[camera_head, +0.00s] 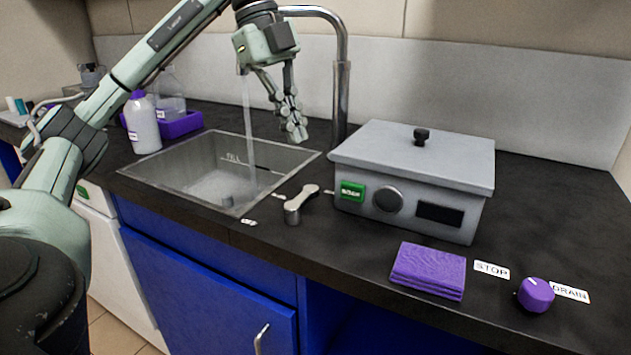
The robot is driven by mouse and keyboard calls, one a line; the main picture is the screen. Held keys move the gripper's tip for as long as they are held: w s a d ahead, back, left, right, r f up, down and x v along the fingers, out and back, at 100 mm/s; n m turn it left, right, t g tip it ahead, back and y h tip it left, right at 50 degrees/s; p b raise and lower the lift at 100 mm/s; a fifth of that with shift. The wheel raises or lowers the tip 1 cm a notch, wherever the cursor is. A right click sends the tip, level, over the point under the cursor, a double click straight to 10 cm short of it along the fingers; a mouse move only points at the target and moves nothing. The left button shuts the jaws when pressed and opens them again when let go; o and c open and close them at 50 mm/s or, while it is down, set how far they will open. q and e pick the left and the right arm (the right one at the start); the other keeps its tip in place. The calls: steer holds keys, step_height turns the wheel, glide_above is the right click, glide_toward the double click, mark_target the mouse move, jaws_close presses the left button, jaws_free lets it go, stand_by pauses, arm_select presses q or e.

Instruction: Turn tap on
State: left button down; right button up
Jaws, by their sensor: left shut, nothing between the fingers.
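The tap is a tall chrome spout (341,90) that rises behind the sink and arches over to the left, its outlet hidden behind my left gripper. A stream of water (246,125) falls into the sink (160,172). The sink has a "FILL" line on its inner wall. A metal lever handle (298,204) stands on the counter at the sink's front right corner. My left gripper (294,134) is shut and empty above the sink's back right part, left of the spout's upright and well above the lever, apart from it. My right gripper is not in view.
A grey lidded box (415,165) stands right of the sink. A folded purple cloth (428,270), a purple knob (536,294) and STOP and DRAIN labels lie at the front right. A purple-capped bottle (143,125) and purple tray (181,124) are left. The back right counter is clear.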

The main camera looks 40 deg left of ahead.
mark_target(301, 205)
arm_select(q)
steer(key=f+n, duration=0.1)
steer(key=n+b, duration=0.1)
steer(key=d+f+n, duration=0.1)
steer(key=n, duration=0.1)
steer(key=shift+w+f+b, duration=0.25)
steer(key=shift+f+b, duration=0.05)
steer(key=shift+b, duration=0.05)
steer(key=b+x, duration=0.2)
steer(key=x, duration=0.4)
steer(key=shift+d+f, duration=0.35)
steer(key=shift+f, duration=0.35)
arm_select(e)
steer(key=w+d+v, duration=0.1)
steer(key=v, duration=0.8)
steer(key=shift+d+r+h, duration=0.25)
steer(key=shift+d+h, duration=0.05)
arm_select(q)
steer(key=shift+w+r, duration=0.1)
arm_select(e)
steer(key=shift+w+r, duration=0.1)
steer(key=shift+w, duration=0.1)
